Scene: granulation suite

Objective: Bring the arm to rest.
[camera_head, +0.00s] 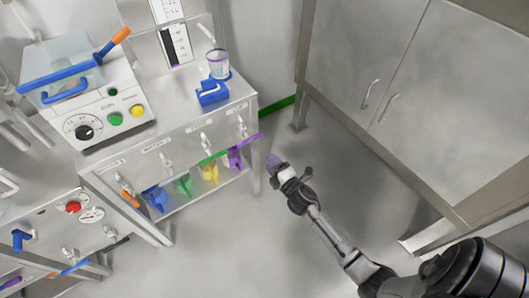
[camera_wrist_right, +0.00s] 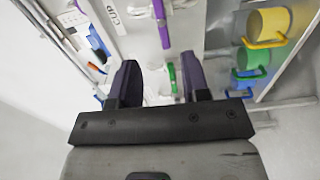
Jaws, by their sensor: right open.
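My right arm comes in from the lower right in the head view. Its gripper (camera_head: 275,163) hangs over the open floor, just right of the bench's right front leg. In the right wrist view the two dark purple fingers (camera_wrist_right: 160,85) stand apart with nothing between them, so the gripper is open and empty. Beyond the fingertips that view shows a purple handle (camera_wrist_right: 162,22) and a small green part (camera_wrist_right: 172,78). My left gripper is in neither view.
The steel bench (camera_head: 185,135) holds a control box (camera_head: 105,110) and a blue holder (camera_head: 211,93). Coloured scoops, including a yellow one (camera_head: 209,173), are under its top. A steel cabinet (camera_head: 420,80) stands right. Floor (camera_head: 235,240) between them is clear.

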